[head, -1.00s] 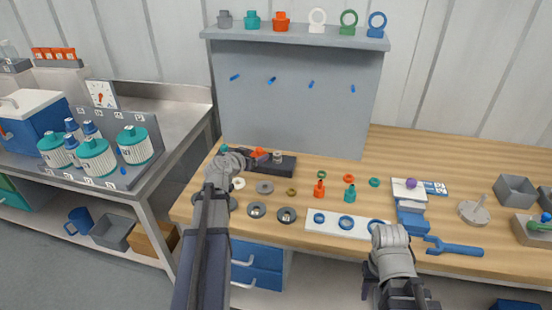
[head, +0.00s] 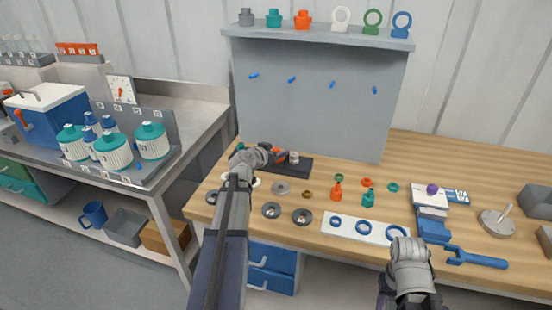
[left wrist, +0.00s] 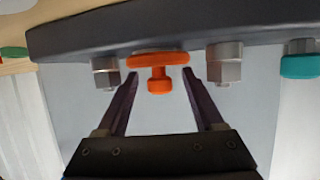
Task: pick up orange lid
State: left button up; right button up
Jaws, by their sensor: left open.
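The orange lid (head: 279,151) sits on a dark flat rack (head: 297,168) at the back left of the wooden bench. In the left wrist view the orange lid (left wrist: 158,72) shows a wide flange and a narrower knob, between my finger tips. My left gripper (left wrist: 159,76) is open, with one finger on each side of the lid's knob; I cannot tell if they touch it. In the head view my left gripper (head: 273,155) partly hides the rack and the lid. My right arm reaches in at lower right; its jaws are not clearly seen.
Grey metal fittings flank the lid closely in the wrist view, one left (left wrist: 106,72) and one right (left wrist: 224,63). A teal piece (left wrist: 300,62) is farther right. A grey panel (head: 310,100) stands behind the rack. Grey rings (head: 271,210) lie in front.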

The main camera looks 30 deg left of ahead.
pick_arm(q)
jog(key=b+x, duration=0.1)
jog(key=x, duration=0.2)
jog(key=shift+w+f, duration=0.15)
grip_shut()
dwell(0.4)
